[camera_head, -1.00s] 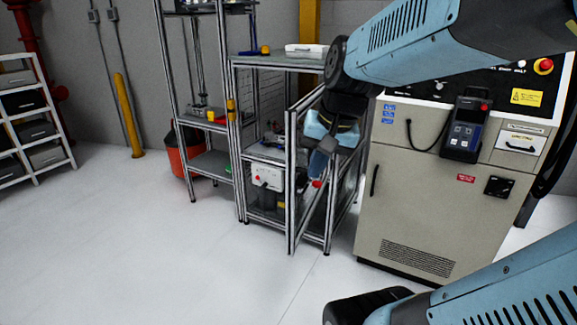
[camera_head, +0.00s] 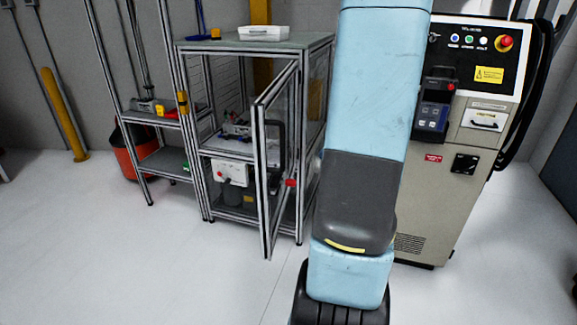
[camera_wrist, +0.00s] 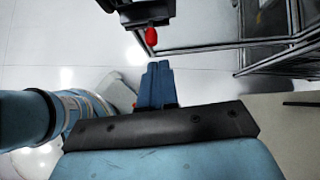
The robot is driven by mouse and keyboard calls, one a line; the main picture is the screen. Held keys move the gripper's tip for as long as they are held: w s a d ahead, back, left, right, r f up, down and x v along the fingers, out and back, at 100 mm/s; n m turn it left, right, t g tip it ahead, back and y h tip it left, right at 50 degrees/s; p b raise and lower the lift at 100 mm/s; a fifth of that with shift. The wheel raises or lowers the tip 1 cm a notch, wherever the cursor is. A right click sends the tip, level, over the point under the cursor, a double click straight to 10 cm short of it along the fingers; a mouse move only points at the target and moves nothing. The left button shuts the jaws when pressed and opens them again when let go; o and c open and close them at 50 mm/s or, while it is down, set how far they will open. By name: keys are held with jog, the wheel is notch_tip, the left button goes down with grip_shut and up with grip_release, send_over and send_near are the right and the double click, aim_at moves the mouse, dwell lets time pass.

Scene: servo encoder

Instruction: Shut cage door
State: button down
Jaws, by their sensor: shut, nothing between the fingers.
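The cage door (camera_head: 262,195) is a metal-framed clear panel on the front of the cage (camera_head: 205,150). It stands open, swung out toward me, and the cage inside shows to its left. A red knob (camera_head: 290,182) and a dark upright handle sit on the door's right side. In the wrist view a dark fitting with a red tip (camera_wrist: 151,37), likely that knob, is just ahead of my gripper (camera_wrist: 158,66). The blue fingers are shut together and empty, apart from the red tip in the picture. In the head view my arm hides the gripper.
A grey control cabinet (camera_head: 455,170) stands right of the cage, partly behind my arm. An open shelf rack (camera_head: 165,165) and an orange bin (camera_head: 120,150) are left. A white tray (camera_head: 263,33) lies on the cage top. The floor in front is clear.

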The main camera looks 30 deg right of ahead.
jog(key=w+r+x, duration=0.1)
jog(key=x, duration=1.1)
jog(key=shift+w+a+m, duration=0.3)
jog(key=shift+w+a, duration=0.1)
jog(key=shift+w, duration=0.1)
jog(key=shift+w+a+r, duration=0.1)
